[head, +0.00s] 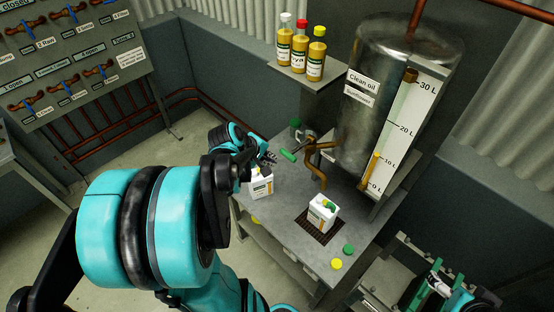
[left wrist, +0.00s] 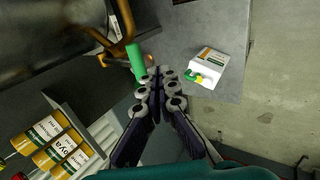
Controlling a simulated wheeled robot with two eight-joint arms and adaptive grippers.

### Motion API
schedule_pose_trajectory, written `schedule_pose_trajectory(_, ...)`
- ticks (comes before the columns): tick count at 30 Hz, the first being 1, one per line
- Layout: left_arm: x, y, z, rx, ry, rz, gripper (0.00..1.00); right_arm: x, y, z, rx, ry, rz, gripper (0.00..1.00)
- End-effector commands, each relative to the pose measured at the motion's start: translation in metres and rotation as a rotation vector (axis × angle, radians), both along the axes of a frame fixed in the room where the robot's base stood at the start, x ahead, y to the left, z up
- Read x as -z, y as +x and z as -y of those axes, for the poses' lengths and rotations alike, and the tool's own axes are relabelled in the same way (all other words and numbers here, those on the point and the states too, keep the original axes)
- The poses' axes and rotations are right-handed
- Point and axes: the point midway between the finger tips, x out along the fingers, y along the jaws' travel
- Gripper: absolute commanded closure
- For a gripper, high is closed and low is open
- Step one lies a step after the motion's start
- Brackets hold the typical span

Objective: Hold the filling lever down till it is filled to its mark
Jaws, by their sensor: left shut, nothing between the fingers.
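The filling lever has a green handle (head: 288,156) on the brass tap (head: 320,150) of the clean oil tank (head: 385,90). My left gripper (head: 268,160) is shut and empty, just left of the green handle. In the left wrist view its fingertips (left wrist: 161,76) are close beside the handle (left wrist: 136,62); contact is unclear.
Another white jug (head: 261,186) stands near the table's left edge, below my left gripper. The tank gauge (head: 400,130) is at the right. Several bottles stand on a shelf (head: 302,76) above. Loose green and yellow caps (head: 348,249) lie at the table's front.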

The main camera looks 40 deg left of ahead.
Motion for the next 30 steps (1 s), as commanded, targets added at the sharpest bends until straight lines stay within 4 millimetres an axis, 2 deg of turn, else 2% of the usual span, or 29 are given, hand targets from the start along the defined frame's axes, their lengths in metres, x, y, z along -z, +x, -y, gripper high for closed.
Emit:
schedule_pose_trajectory(3, -0.018, -0.014, -0.001, -0.003, -0.001, 0.001, 1.00, -0.007, 0.000, 0.000, 0.000, 0.000, 0.000, 0.15)
schedule_pose_trajectory(9, -0.031, -0.025, -0.002, -0.001, 0.000, 0.000, 1.00, -0.010, 0.000, 0.000, 0.000, 0.000, 0.000, 0.15)
schedule_pose_trajectory(27, -0.032, -0.026, -0.002, 0.000, 0.000, 0.000, 1.00, -0.010, 0.000, 0.000, 0.000, 0.000, 0.000, 0.15)
schedule_pose_trajectory(30, -0.028, -0.025, 0.004, 0.026, 0.017, -0.002, 1.00, -0.004, 0.000, 0.000, 0.000, 0.000, 0.000, 0.15)
